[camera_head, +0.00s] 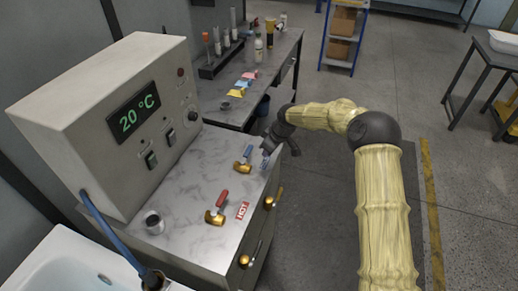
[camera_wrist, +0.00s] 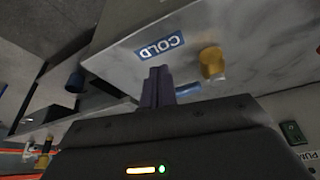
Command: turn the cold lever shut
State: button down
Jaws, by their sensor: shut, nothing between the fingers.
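The cold lever has a blue handle on a brass valve body (camera_head: 241,166) and sits on the marble-look counter top. In the wrist view its brass part (camera_wrist: 212,63) stands right of my fingers, and part of its blue handle (camera_wrist: 187,90) shows just beside them. The blue COLD label (camera_wrist: 159,46) appears upside down beyond the fingertips. My gripper (camera_head: 268,148) is at the counter's right edge, right of the cold lever; its fingers (camera_wrist: 158,75) are together and empty. I cannot tell whether they touch the handle.
The red-handled hot lever (camera_head: 217,207) with its HOT label (camera_head: 242,211) is nearer on the counter. A control box (camera_head: 115,110) reading 20 °C stands at left. A white tub (camera_head: 75,262) is at lower left. A bench (camera_head: 222,100) with bottles and tubes stands behind.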

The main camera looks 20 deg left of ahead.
jog(key=w+b+v, duration=0.1)
jog(key=b+v, duration=0.1)
jog(key=v, duration=0.8)
jog(key=shift+s, duration=0.1)
jog(key=s+d+r+m+h, duration=0.1)
jog(key=s+d+m, duration=0.6)
jog(key=s+d, duration=0.7)
jog(key=s+d+m+t+h, duration=0.1)
jog(key=s+d+m+h, duration=0.2)
jog(key=s+d+m, duration=0.4)
jog(key=s+d, duration=0.7)
jog(key=d, duration=0.2)
jog(key=shift+d+r+m, duration=0.3)
jog(key=shift+r+m, duration=0.05)
jog(key=shift+m, duration=0.05)
jog(key=shift+s, duration=0.1)
